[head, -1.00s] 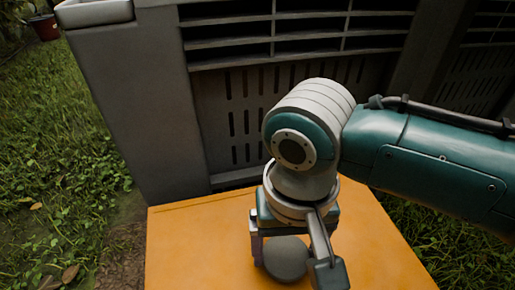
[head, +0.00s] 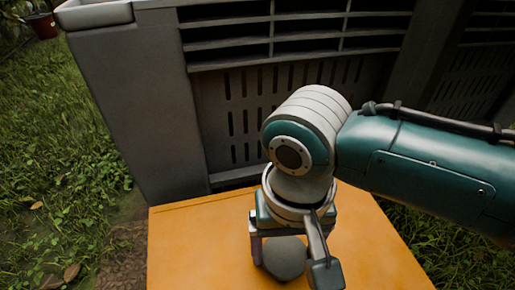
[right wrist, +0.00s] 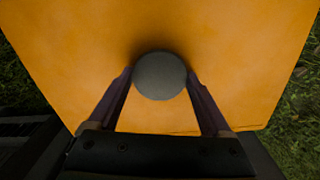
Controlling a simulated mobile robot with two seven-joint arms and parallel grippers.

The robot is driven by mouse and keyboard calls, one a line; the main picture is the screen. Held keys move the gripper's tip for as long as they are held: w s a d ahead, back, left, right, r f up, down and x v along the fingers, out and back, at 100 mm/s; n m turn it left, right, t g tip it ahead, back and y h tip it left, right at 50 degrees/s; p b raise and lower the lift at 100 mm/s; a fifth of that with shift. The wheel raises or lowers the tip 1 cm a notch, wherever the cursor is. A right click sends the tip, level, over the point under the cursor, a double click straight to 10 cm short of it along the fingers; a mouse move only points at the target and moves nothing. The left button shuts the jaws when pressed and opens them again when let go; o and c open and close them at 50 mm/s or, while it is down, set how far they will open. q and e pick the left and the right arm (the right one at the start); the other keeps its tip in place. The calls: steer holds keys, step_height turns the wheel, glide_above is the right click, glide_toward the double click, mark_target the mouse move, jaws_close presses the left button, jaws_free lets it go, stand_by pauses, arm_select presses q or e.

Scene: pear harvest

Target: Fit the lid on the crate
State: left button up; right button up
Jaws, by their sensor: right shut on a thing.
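The lid (head: 190,250) is a flat orange panel with a round grey knob (head: 284,258). It lies in front of a large grey slatted crate (head: 135,100) in the head view, its far edge close to the crate's base. My right gripper (head: 280,262) is shut on the knob from above. In the right wrist view its two fingers (right wrist: 160,78) touch either side of the knob (right wrist: 160,76), with the orange lid (right wrist: 70,40) spread beneath. The lid's near edge is cut off in the head view. What lies under the lid is hidden. My left gripper is not in view.
The grey crate's slatted wall (head: 290,85) rises behind the lid and blocks the far side. Grass (head: 60,140) lies to the left, with open room there.

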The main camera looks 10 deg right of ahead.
mark_target(285, 254)
steer(key=shift+f, duration=0.45)
steer(key=o, duration=1.4)
steer(key=shift+o, duration=0.2)
steer(key=shift+r, duration=0.1)
step_height(285, 254, up, 9)
steer(key=p, duration=1)
steer(key=r+p, duration=0.1)
steer(key=p, duration=0.1)
steer(key=shift+r+p, duration=0.3)
steer(key=shift+r, duration=0.1)
